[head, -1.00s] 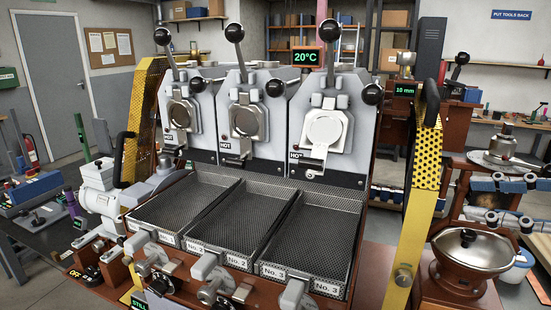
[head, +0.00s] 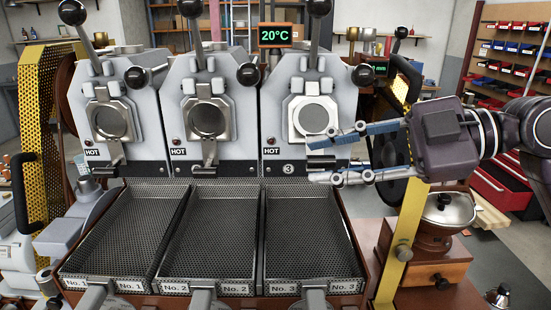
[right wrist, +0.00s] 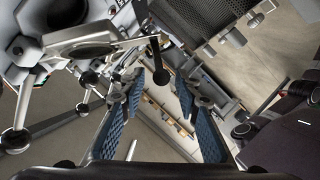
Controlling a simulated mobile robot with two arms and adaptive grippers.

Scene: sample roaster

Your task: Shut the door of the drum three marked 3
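Drum three (head: 335,90) is the rightmost of the row, with a 3 on a small round badge at its lower front. Its door (head: 297,120) is a pale plate around a grey disc, lighter than the other two doors. I cannot tell how far it stands open. My right gripper (head: 312,160) reaches in from the right, open and empty. Its fingers are before the lower right of the door and hide part of it. My left gripper is not in view.
Perforated trays, including No. 3 (head: 355,262), lie below the drums. A yellow perforated guard (head: 400,245) stands at the right, near my right arm. Ball-ended levers (head: 363,75) stick out around the drums. HOT labels mark the fronts.

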